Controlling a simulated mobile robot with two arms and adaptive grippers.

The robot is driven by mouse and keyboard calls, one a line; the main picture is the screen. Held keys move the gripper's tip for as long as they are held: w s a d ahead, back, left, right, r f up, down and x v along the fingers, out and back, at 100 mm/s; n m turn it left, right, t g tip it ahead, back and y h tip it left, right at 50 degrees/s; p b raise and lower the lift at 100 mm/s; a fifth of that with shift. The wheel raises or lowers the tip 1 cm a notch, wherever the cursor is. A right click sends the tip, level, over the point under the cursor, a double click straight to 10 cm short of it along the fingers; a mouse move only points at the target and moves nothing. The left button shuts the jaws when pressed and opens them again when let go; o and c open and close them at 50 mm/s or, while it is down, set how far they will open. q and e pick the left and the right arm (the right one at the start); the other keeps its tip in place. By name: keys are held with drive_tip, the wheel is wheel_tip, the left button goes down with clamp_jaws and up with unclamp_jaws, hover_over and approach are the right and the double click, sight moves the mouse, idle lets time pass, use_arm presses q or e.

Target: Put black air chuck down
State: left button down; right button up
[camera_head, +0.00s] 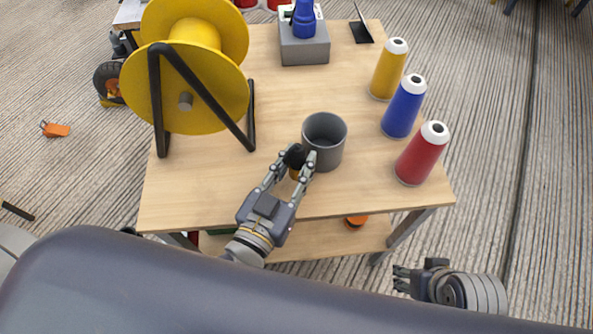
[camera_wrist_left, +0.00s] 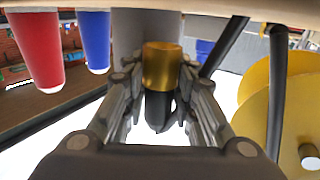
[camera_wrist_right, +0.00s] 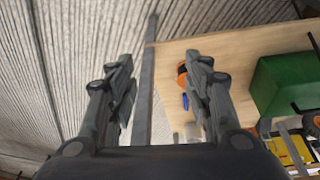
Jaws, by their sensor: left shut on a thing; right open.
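The black air chuck (camera_head: 294,155) is a small black piece with a brass-coloured end. My left gripper (camera_head: 302,165) is shut on it, at the table top just left of a grey cup. In the left wrist view the air chuck (camera_wrist_left: 158,108) sits between the fingers (camera_wrist_left: 158,112), its brass end against or in front of the grey cup (camera_wrist_left: 145,25). I cannot tell whether it touches the table. My right gripper (camera_wrist_right: 155,95) is open and empty, low beyond the table's front right corner; in the head view it shows partly (camera_head: 410,280).
The wooden table (camera_head: 230,190) holds the grey cup (camera_head: 324,140), a yellow reel (camera_head: 185,85) on a black stand, and yellow (camera_head: 388,70), blue (camera_head: 403,108) and red (camera_head: 421,155) thread cones. A grey block (camera_head: 305,50) stands at the back. The table's front left is clear. A lower shelf (camera_head: 310,243) holds a green box (camera_wrist_right: 285,82).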

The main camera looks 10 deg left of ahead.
use_arm(q)
wheel_tip(320, 180, down, 3)
drive_tip(key=shift+r+b, duration=0.1)
drive_tip(key=shift+b, duration=0.7)
drive_tip(key=shift+r, duration=0.1)
use_arm(e)
drive_tip(key=shift+f, duration=0.75)
drive_tip(key=shift+w, duration=0.35)
drive_tip(key=shift+w+a, duration=0.1)
use_arm(q)
drive_tip(key=c, duration=1.3)
unclamp_jaws()
use_arm(e)
drive_tip(key=shift+w+t, duration=0.15)
drive_tip(key=shift+t, duration=0.15)
drive_tip(key=shift+r, duration=0.1)
